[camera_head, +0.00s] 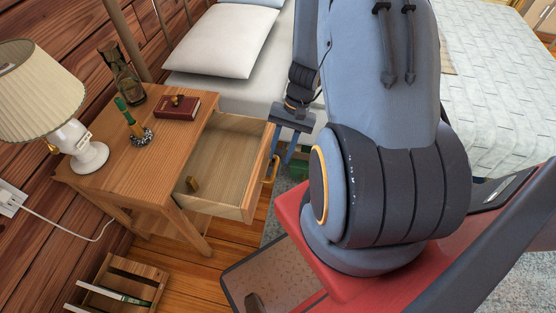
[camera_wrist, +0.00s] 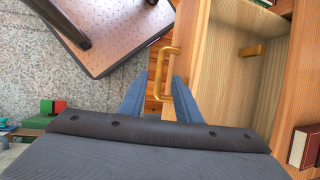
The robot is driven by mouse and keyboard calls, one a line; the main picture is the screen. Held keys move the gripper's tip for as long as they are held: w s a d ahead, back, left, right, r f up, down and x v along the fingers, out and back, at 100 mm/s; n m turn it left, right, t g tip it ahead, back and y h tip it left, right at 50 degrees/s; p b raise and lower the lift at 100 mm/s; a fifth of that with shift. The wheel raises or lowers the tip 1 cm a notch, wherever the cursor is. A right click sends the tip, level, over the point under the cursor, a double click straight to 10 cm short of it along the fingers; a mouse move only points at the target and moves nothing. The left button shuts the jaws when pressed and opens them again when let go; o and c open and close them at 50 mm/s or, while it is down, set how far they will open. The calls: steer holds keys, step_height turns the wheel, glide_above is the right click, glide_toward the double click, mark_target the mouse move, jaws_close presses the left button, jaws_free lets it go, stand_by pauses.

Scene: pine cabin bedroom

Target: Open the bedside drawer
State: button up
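The bedside table (camera_head: 150,118) is light wood, and its drawer (camera_head: 238,137) is pulled well out. The drawer's inside shows in both views, with a small wooden block (camera_head: 192,184) in it; the block also shows in the wrist view (camera_wrist: 251,50). A brass-coloured bar handle (camera_head: 272,168) is on the drawer front, and it shows in the wrist view (camera_wrist: 157,72). My gripper (camera_head: 288,156) is at the drawer front near the handle. In the wrist view its fingers (camera_wrist: 157,88) are apart, with the handle between or just past the tips; contact is unclear.
A wooden crate (camera_head: 120,285) is on the floor. The bed (camera_head: 238,95) is behind.

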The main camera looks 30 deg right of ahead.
steer(key=shift+v, duration=1.55)
steer(key=s+a+r+n+h, duration=0.1)
steer(key=a+r+n, duration=0.2)
steer(key=r, duration=0.4)
steer(key=s+a+r+n+t+h, duration=0.1)
steer(key=a+r, duration=0.3)
steer(key=r, duration=0.4)
steer(key=s+a+r+n+h, duration=0.1)
steer(key=a+r+n+h, duration=0.1)
steer(key=a+r+n, duration=0.2)
step_height(320, 180, up, 4)
steer(key=shift+s+a+f+n+t+h, duration=0.15)
steer(key=shift+s+a+n+t+h, duration=0.15)
steer(key=shift+t, duration=0.1)
